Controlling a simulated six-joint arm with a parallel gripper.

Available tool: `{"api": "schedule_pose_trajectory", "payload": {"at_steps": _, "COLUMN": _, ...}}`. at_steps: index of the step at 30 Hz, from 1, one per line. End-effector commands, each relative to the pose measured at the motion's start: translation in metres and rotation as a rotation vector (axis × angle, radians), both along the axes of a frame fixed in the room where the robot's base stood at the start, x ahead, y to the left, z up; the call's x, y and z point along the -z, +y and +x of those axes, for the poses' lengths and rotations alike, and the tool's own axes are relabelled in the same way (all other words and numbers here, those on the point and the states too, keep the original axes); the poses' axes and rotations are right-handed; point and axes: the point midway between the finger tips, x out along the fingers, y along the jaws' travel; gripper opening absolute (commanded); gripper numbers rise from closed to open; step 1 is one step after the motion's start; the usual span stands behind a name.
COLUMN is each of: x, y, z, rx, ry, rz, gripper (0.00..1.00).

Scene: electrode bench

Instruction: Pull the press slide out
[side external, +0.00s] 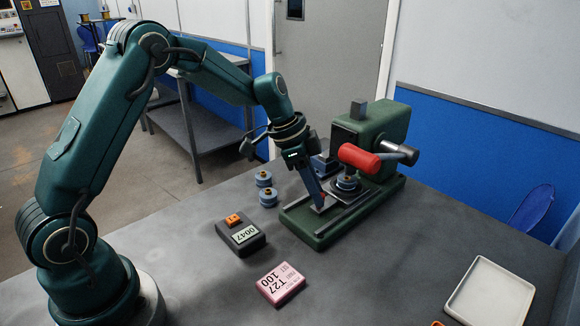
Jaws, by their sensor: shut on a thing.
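A green press (375,130) stands on the bench right of centre, with a red-gripped lever (360,158) on its near side. Its slide (352,199) is a grey plate lying on the green base, and a dark blue round part with a brass-coloured top (346,182) sits on it below the press head. My gripper (321,206) points down at the slide's front end and is shut on it there. A small red piece shows beside the fingertips. The fingers hide the exact contact.
Two blue round parts (265,187) stand left of the press. A dark box with a display and an orange button (241,236) and a pink block marked T27 100 (281,284) lie nearer. A white tray (492,291) is at the right. The bench between the pink block and the tray is clear.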

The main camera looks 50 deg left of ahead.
Motion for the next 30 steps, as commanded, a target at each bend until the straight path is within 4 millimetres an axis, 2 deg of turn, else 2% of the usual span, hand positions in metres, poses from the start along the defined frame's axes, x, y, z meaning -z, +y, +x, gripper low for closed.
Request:
{"api": "schedule_pose_trajectory", "payload": {"at_steps": 21, "x": -0.002, "y": 0.000, "z": -0.085, "rx": -0.003, "ry": -0.005, "rz": -0.002, "gripper": 0.00}}
{"api": "schedule_pose_trajectory", "payload": {"at_steps": 30, "x": -0.001, "y": 0.000, "z": -0.095, "rx": -0.001, "ry": -0.001, "rz": -0.002, "gripper": 0.00}}
